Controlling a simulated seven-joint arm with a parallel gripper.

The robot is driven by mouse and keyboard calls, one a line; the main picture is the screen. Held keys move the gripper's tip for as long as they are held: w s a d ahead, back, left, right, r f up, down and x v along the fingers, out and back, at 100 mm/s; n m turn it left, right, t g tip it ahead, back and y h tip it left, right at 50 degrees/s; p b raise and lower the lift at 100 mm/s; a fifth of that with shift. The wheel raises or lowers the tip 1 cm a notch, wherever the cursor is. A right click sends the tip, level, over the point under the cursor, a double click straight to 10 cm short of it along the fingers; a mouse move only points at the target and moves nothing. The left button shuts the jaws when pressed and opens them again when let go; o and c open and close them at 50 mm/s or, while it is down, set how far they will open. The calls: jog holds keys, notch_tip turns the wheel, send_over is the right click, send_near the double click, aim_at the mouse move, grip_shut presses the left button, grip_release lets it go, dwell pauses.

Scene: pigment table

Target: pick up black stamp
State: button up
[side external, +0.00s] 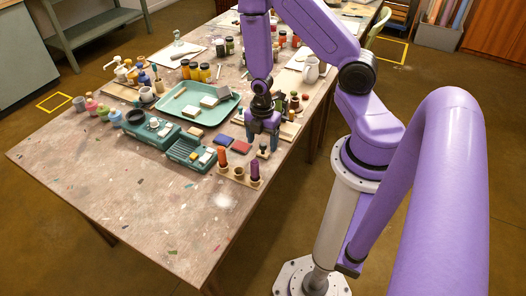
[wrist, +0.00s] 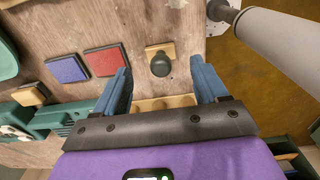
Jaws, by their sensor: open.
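The black stamp (wrist: 160,66) has a dark round knob on a small light wooden base. In the wrist view it stands upright on the table, in line with the gap between my fingers. In the side view a small dark-topped piece that looks like it (side external: 263,151) is just below my gripper in the picture. My gripper (side external: 263,139) points down over the table; it also shows in the wrist view (wrist: 163,75). Its two blue fingers are spread apart and no grip on the stamp shows. How high the fingertips are above the stamp is hard to tell.
A blue pad (wrist: 67,69) and a red pad (wrist: 104,60) lie left of the stamp. A wooden rack (side external: 238,178) holds orange and purple upright pieces close by. A teal box (side external: 182,151) and a teal tray (side external: 169,108) are farther left. The table's front is clear.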

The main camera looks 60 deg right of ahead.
aim_at(263, 144)
jog(key=shift+d+f, duration=0.1)
jog(key=shift+f, duration=2.05)
jog(key=c, duration=1.1)
